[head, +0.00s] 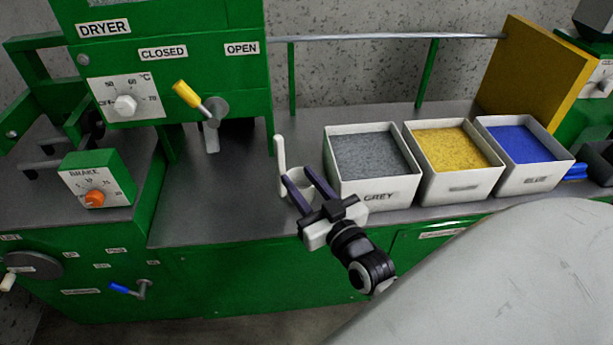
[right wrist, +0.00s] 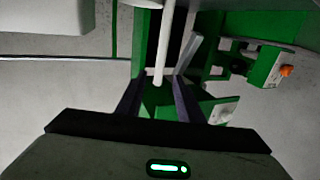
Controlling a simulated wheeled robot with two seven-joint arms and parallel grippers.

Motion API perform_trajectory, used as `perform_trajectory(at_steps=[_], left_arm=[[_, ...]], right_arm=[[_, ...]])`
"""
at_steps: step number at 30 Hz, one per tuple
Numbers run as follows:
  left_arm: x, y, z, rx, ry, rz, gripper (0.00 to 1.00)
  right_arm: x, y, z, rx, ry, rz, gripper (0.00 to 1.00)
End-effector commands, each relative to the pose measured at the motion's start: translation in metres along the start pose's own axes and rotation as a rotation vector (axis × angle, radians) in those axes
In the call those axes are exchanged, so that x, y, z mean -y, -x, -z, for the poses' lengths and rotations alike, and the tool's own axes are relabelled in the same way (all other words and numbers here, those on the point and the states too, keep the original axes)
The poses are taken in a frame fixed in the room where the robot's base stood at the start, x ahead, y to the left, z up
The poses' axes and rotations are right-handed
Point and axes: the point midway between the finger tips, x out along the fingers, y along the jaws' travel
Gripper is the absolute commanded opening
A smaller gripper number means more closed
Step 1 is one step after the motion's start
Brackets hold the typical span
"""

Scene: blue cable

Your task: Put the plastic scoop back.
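A slim white upright piece (head: 280,165), which looks like the plastic scoop's handle, stands at the front of the grey worktop, left of the grey bin. Contact cannot be told. My left gripper is not in view.
White bins of grey (head: 373,196), yellow (head: 458,187) and blue (head: 535,178) granules stand right of my right gripper. A green dryer (head: 200,60) with a yellow lever (head: 187,94) is at the left. A metal rail (head: 390,38) runs behind. The worktop (head: 235,215) left of the gripper is clear.

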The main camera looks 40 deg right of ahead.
Motion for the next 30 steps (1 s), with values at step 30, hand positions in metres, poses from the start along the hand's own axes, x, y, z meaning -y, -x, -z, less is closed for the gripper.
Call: perform_trajectory(at_steps=[30], left_arm=[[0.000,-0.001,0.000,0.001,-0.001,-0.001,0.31]], right_arm=[[0.124,0.202,-0.218,0.783,0.079,0.384,0.34]])
